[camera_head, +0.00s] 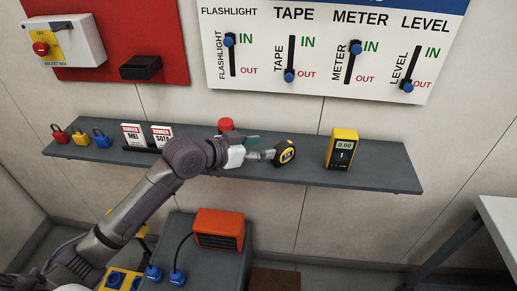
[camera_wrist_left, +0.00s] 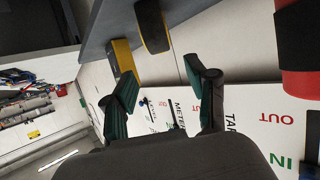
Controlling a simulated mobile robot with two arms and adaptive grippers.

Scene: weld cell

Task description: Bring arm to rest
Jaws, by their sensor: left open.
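My left arm reaches in from the left over the grey shelf (camera_head: 375,178) in the head view. My left gripper (camera_head: 259,148) is above the shelf, just left of the black and yellow tape measure (camera_head: 285,152). In the left wrist view the gripper's two fingers (camera_wrist_left: 162,88) are spread with nothing between them. The tape measure (camera_wrist_left: 153,25) shows beyond the fingertips there; contact cannot be told. A red-topped flashlight (camera_head: 226,125) stands behind my wrist, partly hidden; its red and black body shows at the right of the wrist view (camera_wrist_left: 299,85). My right gripper is not in view.
A yellow meter (camera_head: 342,149) stands right of the tape measure. Padlocks (camera_head: 81,138) and danger tags (camera_head: 133,134) are at the shelf's left. A slider board (camera_head: 330,85) hangs above. An orange-fronted unit (camera_head: 219,229) sits below the shelf. A white table (camera_head: 500,222) is at right.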

